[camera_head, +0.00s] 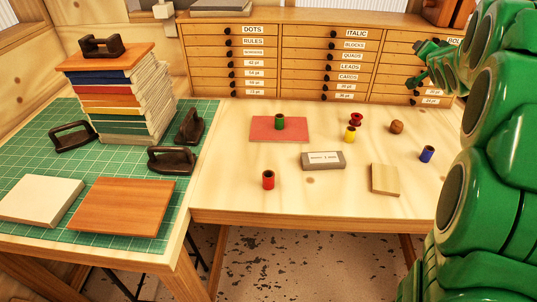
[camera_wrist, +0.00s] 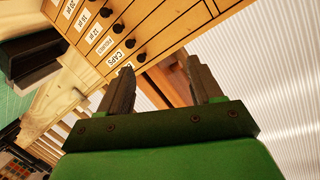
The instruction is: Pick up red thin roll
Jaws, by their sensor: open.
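A plain red roll (camera_head: 268,180) stands upright near the front left of the pale table. A second red piece (camera_head: 356,119), spool-shaped with a narrow waist, stands farther back behind the yellow roll. I cannot tell for certain which of the two is the thin roll. My gripper (camera_wrist: 160,66) is open and empty, with its two fingers apart in the wrist view. In the head view, my arm is at the right edge, with the gripper raised above the table's back right, away from both red pieces. No roll shows in the wrist view.
A yellow roll (camera_head: 350,134), blue roll (camera_head: 427,154), brown ball (camera_head: 396,127), grey labelled block (camera_head: 323,161) and wooden block (camera_head: 385,179) are on the table. A green roll (camera_head: 280,122) stands on a pink pad (camera_head: 262,134). A drawer cabinet (camera_head: 270,60) lines the back.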

